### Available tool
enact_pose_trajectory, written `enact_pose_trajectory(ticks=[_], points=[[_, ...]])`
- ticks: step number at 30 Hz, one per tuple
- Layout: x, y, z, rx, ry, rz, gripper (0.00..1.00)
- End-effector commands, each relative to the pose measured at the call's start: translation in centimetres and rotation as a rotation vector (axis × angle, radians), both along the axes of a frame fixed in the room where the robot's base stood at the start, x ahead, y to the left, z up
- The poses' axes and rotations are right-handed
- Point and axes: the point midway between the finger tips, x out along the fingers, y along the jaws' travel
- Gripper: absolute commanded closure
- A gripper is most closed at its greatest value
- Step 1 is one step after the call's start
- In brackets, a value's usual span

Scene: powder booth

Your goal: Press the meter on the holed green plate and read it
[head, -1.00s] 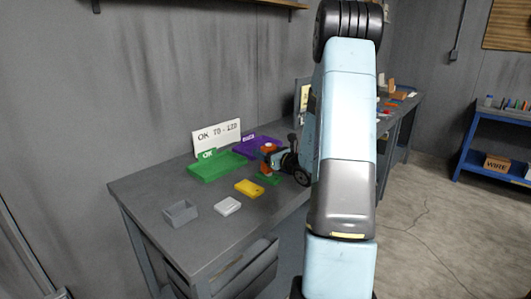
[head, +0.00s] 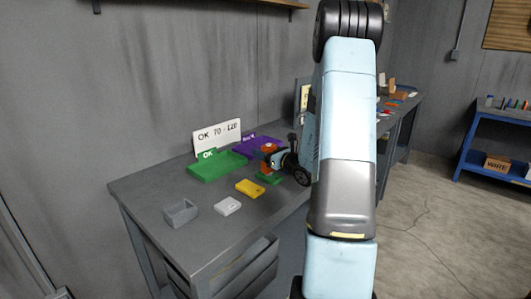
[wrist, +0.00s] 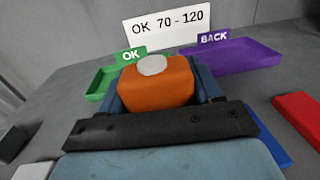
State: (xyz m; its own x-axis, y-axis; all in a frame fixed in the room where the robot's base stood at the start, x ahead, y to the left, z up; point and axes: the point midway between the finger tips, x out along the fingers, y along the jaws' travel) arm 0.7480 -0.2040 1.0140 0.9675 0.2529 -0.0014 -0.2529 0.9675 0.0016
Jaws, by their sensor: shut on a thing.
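The meter is an orange block with a pale round top; it shows large in the wrist view (wrist: 157,85) and small in the head view (head: 268,148). My gripper (head: 274,158) is shut on it, with a blue finger on each side in the wrist view. The green plate (head: 268,179) lies on the bench just below the gripper in the head view. Its hole cannot be made out, and I cannot tell whether the meter touches it. The meter's face and any reading are hidden from both views.
A green OK tray (head: 207,170) and a purple BACK tray (head: 262,146) stand behind, with a white sign (head: 217,136) reading OK 70 - 120. A yellow plate (head: 250,188), a white plate (head: 228,206) and a grey box (head: 181,213) lie nearer. The wrist view adds red (wrist: 300,117) and blue (wrist: 268,140) pieces.

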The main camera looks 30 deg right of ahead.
Motion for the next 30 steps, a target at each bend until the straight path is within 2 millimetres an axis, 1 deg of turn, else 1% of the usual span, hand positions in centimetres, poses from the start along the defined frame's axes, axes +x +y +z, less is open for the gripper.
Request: enact_pose_trajectory(ticks=[30], points=[[0.0,0.0,5.7,-0.001,-0.002,0.000,0.72]])
